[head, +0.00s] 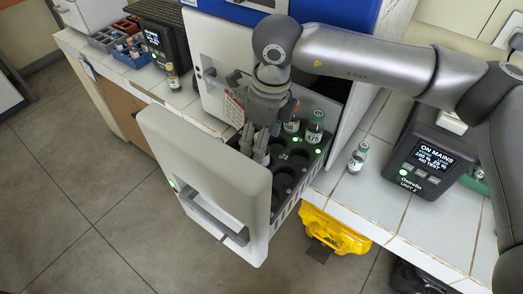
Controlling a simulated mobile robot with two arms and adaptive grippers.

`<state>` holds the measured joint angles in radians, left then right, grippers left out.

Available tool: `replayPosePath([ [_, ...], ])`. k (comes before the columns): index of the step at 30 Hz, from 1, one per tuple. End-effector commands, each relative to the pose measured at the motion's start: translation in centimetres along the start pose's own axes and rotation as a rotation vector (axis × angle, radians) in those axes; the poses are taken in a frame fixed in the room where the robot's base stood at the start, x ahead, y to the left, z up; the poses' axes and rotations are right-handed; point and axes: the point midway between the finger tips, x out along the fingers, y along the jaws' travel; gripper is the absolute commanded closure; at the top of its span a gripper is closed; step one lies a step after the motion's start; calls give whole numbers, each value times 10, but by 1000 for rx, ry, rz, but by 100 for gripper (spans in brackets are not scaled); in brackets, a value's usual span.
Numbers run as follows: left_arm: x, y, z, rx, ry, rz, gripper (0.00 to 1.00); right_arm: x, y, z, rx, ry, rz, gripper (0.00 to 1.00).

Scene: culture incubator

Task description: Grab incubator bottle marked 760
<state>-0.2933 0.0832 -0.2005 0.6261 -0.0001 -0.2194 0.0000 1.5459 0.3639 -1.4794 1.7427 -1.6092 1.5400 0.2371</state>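The incubator drawer (205,165) is pulled open, and its dark rack (284,203) has several round wells. I cannot read 760 on any label. My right gripper (255,149) points down over the drawer's left part; whether its fingers hold anything is unclear.
The white and blue incubator (213,40) stands behind the drawer. Right of it, on the tiled counter, is a dark unit with a lit screen (430,160). A similar unit (158,42) and vial trays (115,40) are at left. A yellow object (335,232) hangs below the counter.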

Motion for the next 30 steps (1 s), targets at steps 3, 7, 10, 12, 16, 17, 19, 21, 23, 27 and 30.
replayPosePath([
  [3, -16, 0, 1, 0, -4, 1, 100, 12, -1, 0, 2, 2, 4, 40],
  [7, -22, 1, 4, 0, -8, 1, 100, 30, -1, 0, 1, 1, 4, 40],
  [10, -24, 1, 6, -1, -12, 2, 100, 39, -2, 0, 1, 0, 2, 40],
  [12, -23, 2, 7, -1, -13, 3, 100, 41, -2, 0, 0, -1, 2, 40],
  [16, -23, 4, 7, -2, -14, 5, 100, 41, -2, 0, 0, -1, 1, 40],
  [17, -23, 4, 7, -2, -14, 5, 100, 41, -2, 0, 0, -1, 1, 40],
  [19, -23, 5, 7, -3, -14, 6, 100, 41, -2, 0, 0, -1, 1, 48],
  [21, -23, 5, 7, -3, -14, 6, 100, 41, -2, 0, 0, -1, 1, 57],
  [23, -23, 5, 7, -3, -14, 6, 100, 41, -2, 0, 0, -1, 1, 65],
  [27, -23, 5, 7, -3, -14, 6, 100, 40, -2, 0, 0, -1, 1, 83],
  [30, -23, 5, 7, -3, -14, 6, 100, 40, -2, 0, 0, -1, 1, 94],
])
